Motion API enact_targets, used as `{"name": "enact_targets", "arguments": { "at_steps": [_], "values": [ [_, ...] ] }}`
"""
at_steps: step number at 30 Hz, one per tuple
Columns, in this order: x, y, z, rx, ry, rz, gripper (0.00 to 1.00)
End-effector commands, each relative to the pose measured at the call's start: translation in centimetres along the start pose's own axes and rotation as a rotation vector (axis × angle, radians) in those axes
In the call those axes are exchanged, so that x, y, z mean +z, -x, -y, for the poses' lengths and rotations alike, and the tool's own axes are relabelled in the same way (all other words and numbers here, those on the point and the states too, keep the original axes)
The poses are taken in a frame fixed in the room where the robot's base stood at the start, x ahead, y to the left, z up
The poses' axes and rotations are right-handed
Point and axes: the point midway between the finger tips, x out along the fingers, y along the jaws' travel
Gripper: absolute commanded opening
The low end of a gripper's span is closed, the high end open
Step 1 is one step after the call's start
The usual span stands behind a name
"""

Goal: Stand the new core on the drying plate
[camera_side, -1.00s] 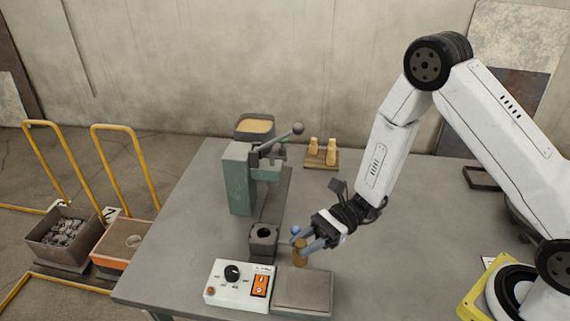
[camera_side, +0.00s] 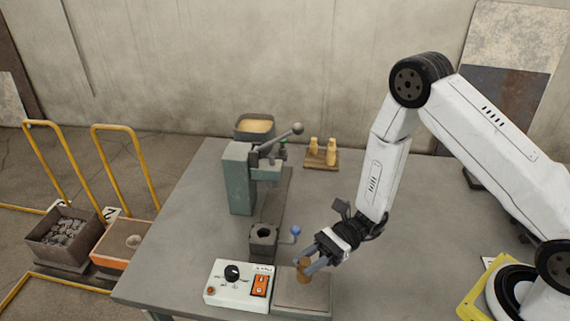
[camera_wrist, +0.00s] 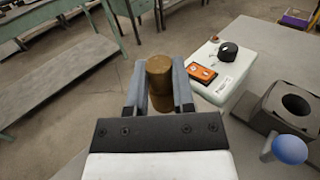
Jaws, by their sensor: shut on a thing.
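My gripper (camera_side: 309,263) is shut on the new core (camera_side: 304,271), a brown, stepped cylinder held upright. In the side view the core is over the drying plate (camera_side: 308,302), a flat grey slab at the table's front edge. I cannot tell whether its base touches the plate. In the wrist view the core (camera_wrist: 158,76) sits between the two fingers of my gripper (camera_wrist: 159,82), and the plate is hidden.
A white control box (camera_side: 226,287) with a black knob stands just left of the plate. A dark core box (camera_side: 263,240) with a blue-knobbed lever (camera_side: 295,231) is behind. A green press (camera_side: 238,178) and a wooden board with pale cores (camera_side: 320,160) stand farther back.

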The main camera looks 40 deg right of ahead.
Motion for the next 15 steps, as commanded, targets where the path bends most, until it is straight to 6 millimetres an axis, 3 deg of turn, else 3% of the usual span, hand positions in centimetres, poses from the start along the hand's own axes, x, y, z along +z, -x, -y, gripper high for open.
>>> {"name": "enact_targets", "arguments": {
  "at_steps": [8,15],
  "values": [
    [-0.4,0.0,0.0,0.000,0.000,0.000,0.00],
    [-2.1,0.0,0.0,0.000,-0.001,0.000,0.00]
  ]
}}
